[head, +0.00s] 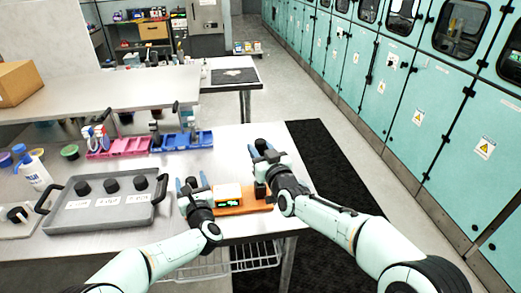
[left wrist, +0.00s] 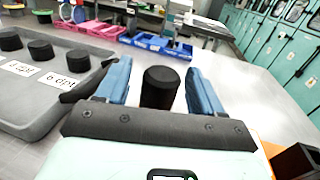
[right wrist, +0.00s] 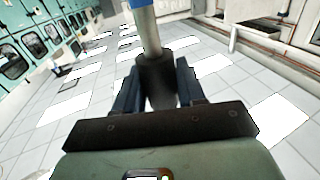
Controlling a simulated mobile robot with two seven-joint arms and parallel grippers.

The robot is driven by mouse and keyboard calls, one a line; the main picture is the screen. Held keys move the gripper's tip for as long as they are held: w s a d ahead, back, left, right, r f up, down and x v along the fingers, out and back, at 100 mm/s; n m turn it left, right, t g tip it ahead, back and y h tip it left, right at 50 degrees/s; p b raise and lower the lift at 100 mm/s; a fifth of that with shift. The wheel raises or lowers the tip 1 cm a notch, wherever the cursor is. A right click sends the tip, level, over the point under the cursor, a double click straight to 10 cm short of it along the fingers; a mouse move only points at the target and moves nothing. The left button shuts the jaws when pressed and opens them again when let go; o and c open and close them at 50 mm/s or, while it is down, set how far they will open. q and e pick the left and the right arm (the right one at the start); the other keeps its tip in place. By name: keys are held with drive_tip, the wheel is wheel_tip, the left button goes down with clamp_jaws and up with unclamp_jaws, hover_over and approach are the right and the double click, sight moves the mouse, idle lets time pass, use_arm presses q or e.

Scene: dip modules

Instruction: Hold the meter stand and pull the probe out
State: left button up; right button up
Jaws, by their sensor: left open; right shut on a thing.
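The meter stand (head: 236,210) is an orange base at the table's front edge. A white meter (head: 228,194) with a green display sits on it. A dark holder (head: 260,190) rises at its right end; a dark block also shows in the left wrist view (left wrist: 296,162). My left gripper (head: 191,183) is open at the stand's left end. A black cylinder (left wrist: 161,88) stands between its fingers; I cannot tell whether it belongs to the stand. My right gripper (head: 258,148) is above the holder, shut on the probe's dark body (right wrist: 157,82). The probe's grey shaft and blue band show beyond it.
A grey tray (head: 105,218) with black-capped items stands left of my left gripper. Pink and blue bins (head: 183,142) and a white bottle (head: 36,171) are farther back. The tabletop (head: 225,150) behind the stand is clear. Teal cabinets (head: 430,110) line the right wall.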

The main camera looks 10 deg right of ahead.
use_arm(q)
drive_tip(key=shift+r, duration=2.75)
use_arm(e)
drive_tip(key=shift+r, duration=0.4)
drive_tip(key=shift+f, duration=0.1)
